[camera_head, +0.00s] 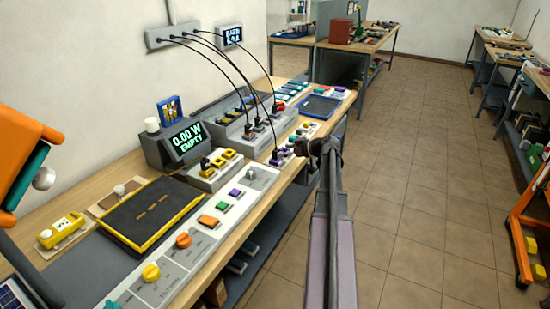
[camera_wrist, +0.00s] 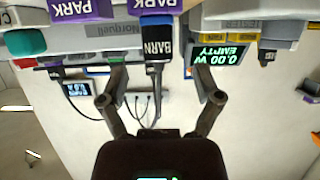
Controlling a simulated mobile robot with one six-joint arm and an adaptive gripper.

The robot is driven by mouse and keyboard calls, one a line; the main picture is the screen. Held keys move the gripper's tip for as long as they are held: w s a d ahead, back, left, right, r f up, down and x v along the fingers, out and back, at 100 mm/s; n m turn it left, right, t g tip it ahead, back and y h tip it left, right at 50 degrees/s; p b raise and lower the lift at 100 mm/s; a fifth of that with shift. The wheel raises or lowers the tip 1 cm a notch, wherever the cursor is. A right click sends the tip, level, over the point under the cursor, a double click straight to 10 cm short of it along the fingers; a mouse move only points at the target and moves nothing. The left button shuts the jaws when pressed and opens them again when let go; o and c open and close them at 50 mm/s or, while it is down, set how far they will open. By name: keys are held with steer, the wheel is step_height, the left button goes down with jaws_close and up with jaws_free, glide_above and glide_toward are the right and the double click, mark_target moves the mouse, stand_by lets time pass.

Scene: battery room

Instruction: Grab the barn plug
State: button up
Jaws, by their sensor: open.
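The barn plug (camera_wrist: 155,50) is a dark plug marked BARN with a blue band, in the middle of the wrist view. It meets a purple block marked PARK (camera_wrist: 153,5), and a black cord runs from its other end. My gripper (camera_wrist: 161,80) is open, with one finger on each side of the plug's cord end and visible gaps between. In the head view a dark plug (camera_head: 276,157) stands by a purple block at the bench's front edge; its label is too small to read. My gripper (camera_head: 325,148) is just right of it there.
A meter reading 0.00 W EMPTY (camera_head: 184,142) stands on the bench. Several black cords hang from a wall box (camera_head: 172,35) to other plugs close by. A second plug (camera_wrist: 57,72) is left in the wrist view. The tiled floor (camera_head: 420,200) is open at right.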

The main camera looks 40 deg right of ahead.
mark_target(279, 151)
steer(key=shift+b+x, duration=0.6)
steer(key=shift+x, duration=1.4)
jaws_close()
